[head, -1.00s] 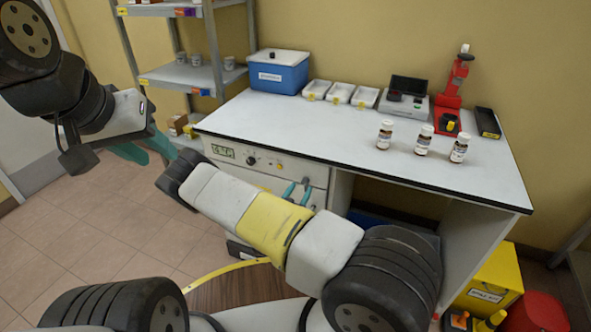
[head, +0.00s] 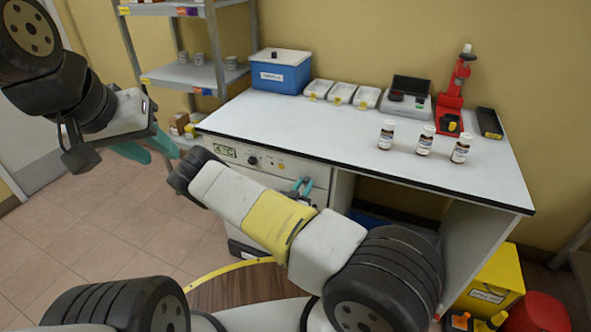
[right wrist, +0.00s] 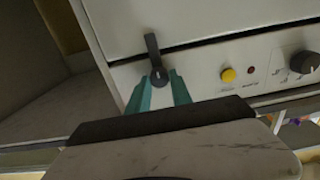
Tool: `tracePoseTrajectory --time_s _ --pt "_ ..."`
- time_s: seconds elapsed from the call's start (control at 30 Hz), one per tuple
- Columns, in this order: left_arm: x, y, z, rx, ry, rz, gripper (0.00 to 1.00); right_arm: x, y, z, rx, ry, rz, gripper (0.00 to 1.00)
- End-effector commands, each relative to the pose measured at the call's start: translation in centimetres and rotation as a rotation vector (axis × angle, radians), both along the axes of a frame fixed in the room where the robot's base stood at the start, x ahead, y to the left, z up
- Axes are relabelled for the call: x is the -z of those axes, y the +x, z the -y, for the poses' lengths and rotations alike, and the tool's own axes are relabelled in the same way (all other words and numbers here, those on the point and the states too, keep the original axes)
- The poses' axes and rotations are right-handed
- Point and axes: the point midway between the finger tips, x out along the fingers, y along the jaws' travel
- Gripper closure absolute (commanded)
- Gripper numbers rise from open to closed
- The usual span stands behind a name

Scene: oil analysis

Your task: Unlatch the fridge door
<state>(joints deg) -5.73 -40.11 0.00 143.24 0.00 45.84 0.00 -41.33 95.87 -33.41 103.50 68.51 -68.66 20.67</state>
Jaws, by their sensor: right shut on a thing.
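The fridge (head: 316,173) is the white unit under the bench, with a display and knob on its upper panel. Its black latch (right wrist: 153,52) is a short lever in the right wrist view, crossing the dark seam between panel and door (right wrist: 200,22). My right gripper (head: 301,187) is at the fridge front in the head view. In the right wrist view its teal fingers (right wrist: 160,90) are shut on the latch near its round pivot. The door looks shut. My left gripper (head: 148,149) hangs open and empty left of the bench. My right forearm hides much of the fridge front.
The bench top (head: 300,130) holds a blue box (head: 281,76), white trays (head: 342,92), a grey instrument (head: 405,98), a red stand (head: 452,100) and three vials (head: 424,141). A shelf rack (head: 190,75) stands behind left. Floor left of the fridge is clear.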

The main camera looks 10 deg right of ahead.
Motion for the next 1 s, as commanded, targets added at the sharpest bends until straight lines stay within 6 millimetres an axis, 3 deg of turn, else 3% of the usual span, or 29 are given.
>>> tracePoseTrajectory --time_s 0.37,1.0 --pt "0.0 0.0 0.0 0.0 0.0 0.0 0.64 0.06 0.0 -0.09 0.0 -0.101 -0.07 1.0" --pt "0.0 0.0 0.0 0.0 0.0 0.0 0.64 0.17 0.07 -0.26 -0.001 -0.583 -0.396 1.0"
